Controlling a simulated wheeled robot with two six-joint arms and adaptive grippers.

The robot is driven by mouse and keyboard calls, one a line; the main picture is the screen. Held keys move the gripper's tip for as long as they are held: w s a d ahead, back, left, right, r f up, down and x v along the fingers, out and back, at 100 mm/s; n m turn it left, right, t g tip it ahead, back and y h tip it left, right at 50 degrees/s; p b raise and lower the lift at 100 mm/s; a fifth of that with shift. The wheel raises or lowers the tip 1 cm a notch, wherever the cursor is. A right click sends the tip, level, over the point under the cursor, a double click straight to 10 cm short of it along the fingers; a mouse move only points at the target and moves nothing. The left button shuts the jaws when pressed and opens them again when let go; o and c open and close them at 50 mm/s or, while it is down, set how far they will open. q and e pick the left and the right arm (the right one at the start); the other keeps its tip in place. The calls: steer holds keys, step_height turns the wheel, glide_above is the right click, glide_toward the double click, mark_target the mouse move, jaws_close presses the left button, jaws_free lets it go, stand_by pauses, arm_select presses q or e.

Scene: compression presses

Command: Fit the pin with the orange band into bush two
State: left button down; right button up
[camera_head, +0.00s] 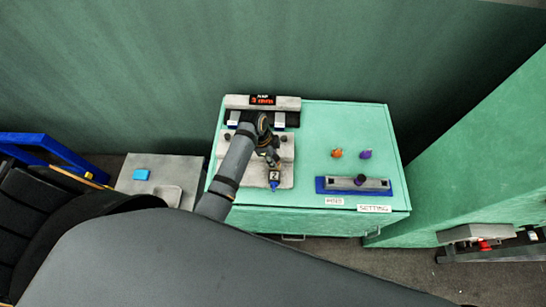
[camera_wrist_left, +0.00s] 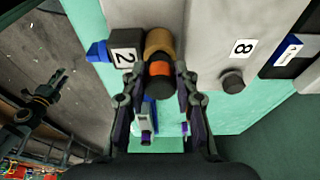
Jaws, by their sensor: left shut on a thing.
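In the left wrist view, a dark pin with an orange band (camera_wrist_left: 160,69) sits between the fingertips of my left gripper (camera_wrist_left: 158,86), which is shut on it. The pin's end faces the camera. A brass-coloured bush (camera_wrist_left: 160,42) lies directly beyond the pin, beside the plate marked 2 (camera_wrist_left: 123,58). The pin lines up closely with the bush and overlaps it; I cannot tell how far it is inside. In the head view, my left gripper (camera_head: 268,155) is over the grey press block, above the 2 label (camera_head: 275,176), and hides the pin and bush. My right gripper is not in view.
The green bench (camera_head: 300,209) carries a blue-edged grey rack (camera_head: 328,184) with a dark pin (camera_head: 360,179) standing in it. An orange piece (camera_head: 337,153) and a purple piece (camera_head: 365,154) stand behind it. A plate marked 8 (camera_wrist_left: 242,47) is beside a dark knob (camera_wrist_left: 233,81).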

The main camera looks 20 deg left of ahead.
arm_select(q)
steer(key=shift+f, duration=0.45)
steer(key=c, duration=0.9)
jaws_free()
steer(key=shift+c, duration=0.2)
steer(key=v, duration=1.2)
steer(key=shift+a, duration=0.1)
